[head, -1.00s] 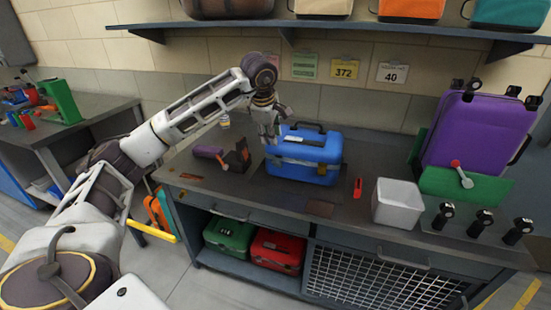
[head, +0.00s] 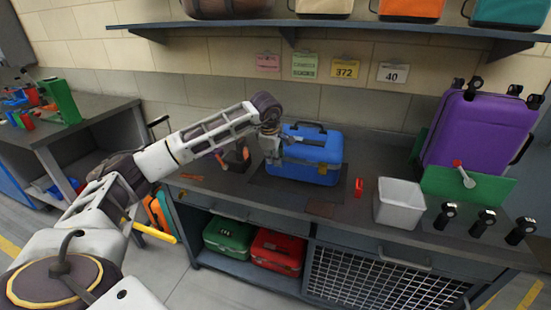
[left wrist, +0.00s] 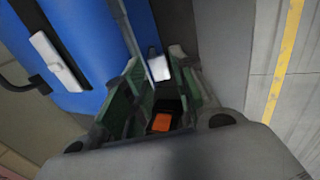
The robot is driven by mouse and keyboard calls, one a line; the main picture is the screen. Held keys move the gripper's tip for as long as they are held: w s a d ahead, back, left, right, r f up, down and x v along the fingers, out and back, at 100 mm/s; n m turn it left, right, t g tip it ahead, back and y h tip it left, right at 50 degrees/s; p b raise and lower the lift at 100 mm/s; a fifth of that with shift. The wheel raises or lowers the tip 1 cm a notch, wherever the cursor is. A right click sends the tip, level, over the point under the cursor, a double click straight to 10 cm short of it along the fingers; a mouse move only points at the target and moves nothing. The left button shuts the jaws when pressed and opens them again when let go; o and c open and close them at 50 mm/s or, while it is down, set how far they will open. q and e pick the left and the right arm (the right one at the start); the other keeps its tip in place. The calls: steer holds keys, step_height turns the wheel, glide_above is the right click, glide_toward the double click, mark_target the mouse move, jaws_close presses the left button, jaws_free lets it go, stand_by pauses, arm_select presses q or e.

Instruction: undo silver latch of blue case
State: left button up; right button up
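The blue case (head: 312,152) stands shut on the workbench with its black handle on top. A brass-coloured latch (head: 322,170) shows on its front right. In the left wrist view, the blue case (left wrist: 92,35) fills the upper left. A small silver latch (left wrist: 159,67) shows between the tips of my open left gripper (left wrist: 155,72); I cannot tell whether they touch it. A larger pale plate (left wrist: 58,60) lies further left near the black handle. My right gripper is out of view.
A dark and orange object (head: 236,157) lies on the bench left of the gripper. A red tool (head: 358,187) and a white bin (head: 400,203) stand to the right, with a purple case (head: 480,130) beyond. A shelf (head: 330,30) overhangs the back.

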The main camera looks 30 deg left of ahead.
arm_select(q)
steer(key=shift+w+a+f, duration=0.1)
steer(key=shift+w+f, duration=0.1)
steer(key=shift+f, duration=0.4)
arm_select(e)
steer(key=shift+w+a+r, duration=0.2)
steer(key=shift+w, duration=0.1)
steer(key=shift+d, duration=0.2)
arm_select(q)
jaws_close()
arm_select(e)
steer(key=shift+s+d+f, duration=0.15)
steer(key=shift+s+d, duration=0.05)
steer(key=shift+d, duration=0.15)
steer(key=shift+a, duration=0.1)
